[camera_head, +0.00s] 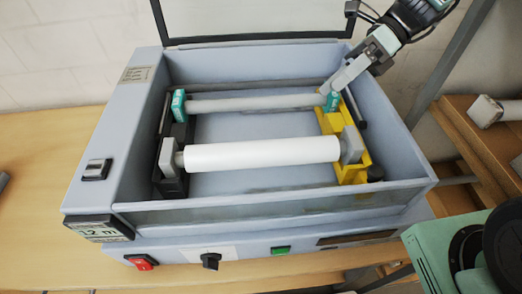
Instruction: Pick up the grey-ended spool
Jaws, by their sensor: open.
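The grey-ended spool (262,154) is a thick white roll with grey end pieces, lying across the front of the open laminator (133,130). Its left end rests at a black holder (174,186) and its right end at a yellow holder (354,172). Behind it lies a thinner white spool (250,103) with teal ends. My gripper (328,90) comes in from the upper right and is at the right teal end of this rear spool, apart from the grey-ended one. The jaws are open; whether they touch the teal end cannot be told.
The laminator's raised walls surround both spools, and a dark-framed lid (250,20) stands up behind. A wooden shelf (462,130) at the right holds another pale roll (488,111), cut off by the frame. The wooden table (40,150) is mostly clear at left.

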